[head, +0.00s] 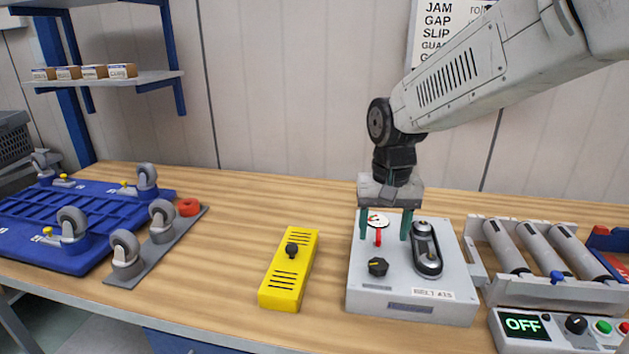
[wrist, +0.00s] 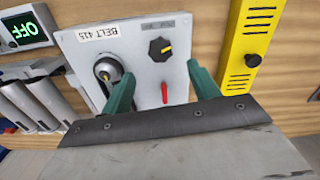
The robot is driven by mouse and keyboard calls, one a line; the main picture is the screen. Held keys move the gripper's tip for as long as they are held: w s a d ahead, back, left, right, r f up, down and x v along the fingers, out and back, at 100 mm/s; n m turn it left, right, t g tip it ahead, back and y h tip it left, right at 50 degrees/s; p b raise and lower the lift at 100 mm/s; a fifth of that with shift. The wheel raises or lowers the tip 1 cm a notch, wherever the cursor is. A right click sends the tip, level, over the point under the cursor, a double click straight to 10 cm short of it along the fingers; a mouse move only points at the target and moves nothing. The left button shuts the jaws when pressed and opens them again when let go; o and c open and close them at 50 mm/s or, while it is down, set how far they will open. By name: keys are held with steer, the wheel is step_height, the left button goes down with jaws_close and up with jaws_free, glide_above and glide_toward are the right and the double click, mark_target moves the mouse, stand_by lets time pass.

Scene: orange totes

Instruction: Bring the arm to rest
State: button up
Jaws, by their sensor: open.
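My gripper (head: 386,222) points down over the grey box labelled BELT 415 (head: 410,309). Its two green fingers are apart with nothing held between them. In the head view they stand either side of a small red lever (head: 378,237), with a round gauge (head: 378,219) behind. In the wrist view the open fingers (wrist: 160,85) frame the red lever (wrist: 165,93) without visibly gripping it. Whether a finger touches the box cannot be told. A black knob (head: 378,266) and a belt on two pulleys (head: 426,250) are also on the box top.
A yellow box with a black knob (head: 288,270) stands left of the grey box. A roller conveyor (head: 540,292) and a panel reading OFF (head: 525,325) are close on the right. A blue caster platform (head: 60,215) lies far left. Bare wooden bench shows behind the yellow box.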

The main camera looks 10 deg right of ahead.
steer(key=s+d+r+n, duration=0.1)
steer(key=s+r, duration=0.1)
steer(key=s, duration=0.8)
steer(key=s+d+r+n+t, duration=0.1)
steer(key=s+d+r+n, duration=0.1)
steer(key=s, duration=0.9)
steer(key=shift+s, duration=0.2)
steer(key=n+g+h, duration=0.1)
steer(key=n+h, duration=0.4)
steer(key=n, duration=1.3)
glide_toward(377, 263)
steer(key=f, duration=0.1)
steer(key=shift+m, duration=0.3)
steer(key=x, duration=0.7)
steer(key=shift+d, duration=0.35)
